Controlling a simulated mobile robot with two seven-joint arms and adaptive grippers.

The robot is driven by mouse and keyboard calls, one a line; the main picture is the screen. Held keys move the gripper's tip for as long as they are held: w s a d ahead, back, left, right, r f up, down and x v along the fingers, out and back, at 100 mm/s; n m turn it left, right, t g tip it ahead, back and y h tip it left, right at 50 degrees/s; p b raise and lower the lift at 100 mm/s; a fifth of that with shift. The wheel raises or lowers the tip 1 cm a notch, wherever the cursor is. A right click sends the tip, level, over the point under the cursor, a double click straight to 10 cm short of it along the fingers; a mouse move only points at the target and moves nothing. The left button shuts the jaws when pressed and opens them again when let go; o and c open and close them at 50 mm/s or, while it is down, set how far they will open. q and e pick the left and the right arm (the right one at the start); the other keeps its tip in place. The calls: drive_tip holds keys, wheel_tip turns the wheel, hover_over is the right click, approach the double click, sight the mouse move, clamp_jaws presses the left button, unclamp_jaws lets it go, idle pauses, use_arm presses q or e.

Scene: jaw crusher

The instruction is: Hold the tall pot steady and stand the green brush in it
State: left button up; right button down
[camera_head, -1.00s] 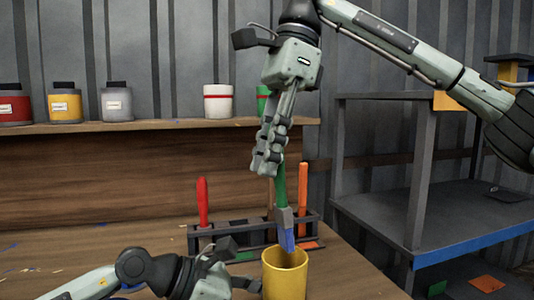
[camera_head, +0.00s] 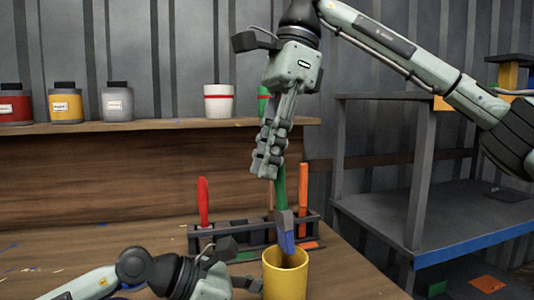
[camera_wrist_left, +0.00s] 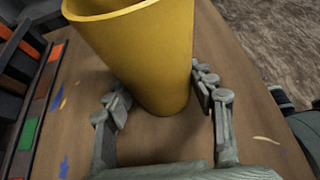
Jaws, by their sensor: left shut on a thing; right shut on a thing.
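The tall pot (camera_head: 285,278) is yellow and stands upright on the bench at the bottom of the head view. In the left wrist view the pot (camera_wrist_left: 150,55) stands between the fingers of my left gripper (camera_wrist_left: 165,105), which is shut on it. My right gripper (camera_head: 266,165) is above the pot, shut on the green handle of the brush (camera_head: 280,188). The brush hangs nearly upright. Its grey ferrule and blue bristles point down, and the bristle tip overlaps the pot's mouth in the head view. How deep the tip is inside is hard to tell.
A dark rack (camera_head: 240,236) behind the pot holds a red-handled tool (camera_head: 203,203) and an orange-handled tool (camera_head: 303,200). A shelf (camera_head: 150,126) behind carries jars and a white cup (camera_head: 218,101). A grey metal stand (camera_head: 420,200) is at right.

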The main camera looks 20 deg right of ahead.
wheel_tip(320, 180, down, 9)
idle(1.3)
drive_tip(key=c, duration=1.3)
unclamp_jaws()
drive_tip(key=v, duration=1.2)
use_arm(q)
drive_tip(key=o, duration=0.9)
